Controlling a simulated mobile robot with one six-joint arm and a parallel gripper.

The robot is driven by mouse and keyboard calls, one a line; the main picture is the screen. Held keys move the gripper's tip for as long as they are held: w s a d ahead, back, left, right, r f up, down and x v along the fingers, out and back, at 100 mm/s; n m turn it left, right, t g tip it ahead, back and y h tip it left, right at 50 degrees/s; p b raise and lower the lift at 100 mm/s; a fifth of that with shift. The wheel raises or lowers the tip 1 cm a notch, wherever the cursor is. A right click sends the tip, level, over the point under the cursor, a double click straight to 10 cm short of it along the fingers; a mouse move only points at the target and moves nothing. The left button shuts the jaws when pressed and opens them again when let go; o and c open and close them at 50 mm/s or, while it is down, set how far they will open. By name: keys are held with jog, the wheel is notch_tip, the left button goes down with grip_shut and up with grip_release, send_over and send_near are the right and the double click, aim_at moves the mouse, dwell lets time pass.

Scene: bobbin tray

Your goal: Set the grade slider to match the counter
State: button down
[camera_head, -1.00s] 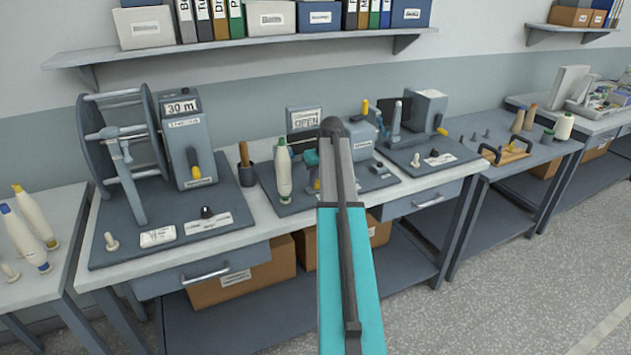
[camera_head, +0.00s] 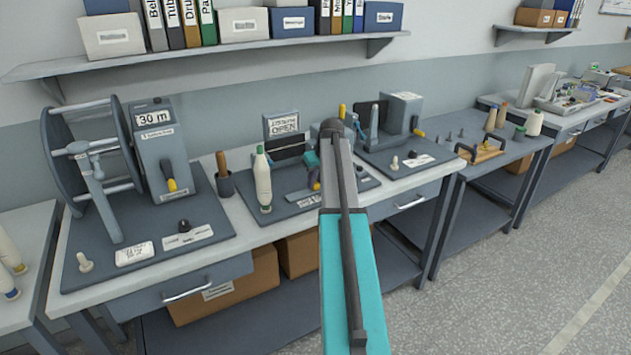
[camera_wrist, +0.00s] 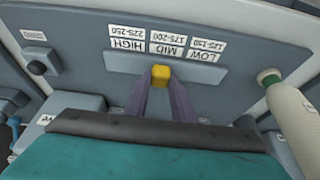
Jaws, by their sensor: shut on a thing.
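In the wrist view the yellow slider knob (camera_wrist: 161,75) sits on a grey panel (camera_wrist: 105,60) with upside-down labels HIGH 225-250, MID 175-200 and LOW 125-150. The knob is by the MID label (camera_wrist: 168,44). My gripper (camera_wrist: 161,84) is shut on the knob, a purple finger on each side.
A white-green bobbin (camera_head: 263,182) stands left of my gripper; it also shows at the right in the wrist view (camera_wrist: 290,110). A grey box machine (camera_head: 402,115) is to the right.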

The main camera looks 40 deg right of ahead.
jog(key=c, duration=1.5)
grip_release()
jog(key=shift+a, duration=0.1)
jog(key=shift+s+r, duration=0.1)
jog(key=shift+r, duration=0.1)
jog(key=shift+b+v, duration=1.4)
jog(key=shift+v, duration=5.25)
